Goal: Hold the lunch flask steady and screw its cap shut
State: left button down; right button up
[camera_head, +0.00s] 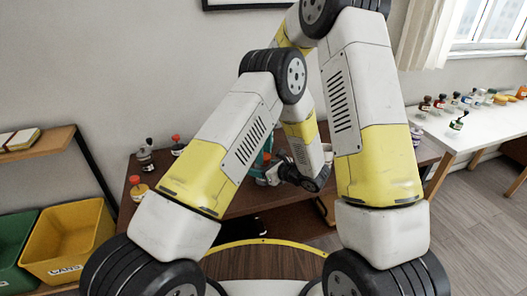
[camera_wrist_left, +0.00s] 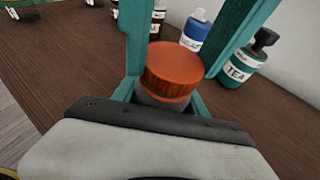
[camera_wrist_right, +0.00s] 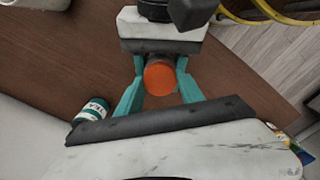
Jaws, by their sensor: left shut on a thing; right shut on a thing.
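The lunch flask (camera_wrist_left: 150,98) stands upright on the brown table, with only a small grey part of its body visible under its orange cap (camera_wrist_left: 172,70). The cap sits on top of the flask; it also shows in the right wrist view (camera_wrist_right: 159,78). My left gripper (camera_wrist_left: 163,100) is shut on the flask body below the cap. My right gripper (camera_wrist_right: 160,72) comes from above, its teal fingers on both sides of the cap and shut on it. Whether the cap sits fully down cannot be told. In the head view my arms hide most of this.
Several jars stand at the table's left, including an orange-topped one (camera_head: 138,188). A yellow bin (camera_head: 70,240) is at left, a white table (camera_head: 450,125) at right.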

jog(key=m, duration=0.3)
jog(key=o, duration=1.3)
jog(key=shift+r, duration=2.25)
jog(key=shift+c, duration=0.4)
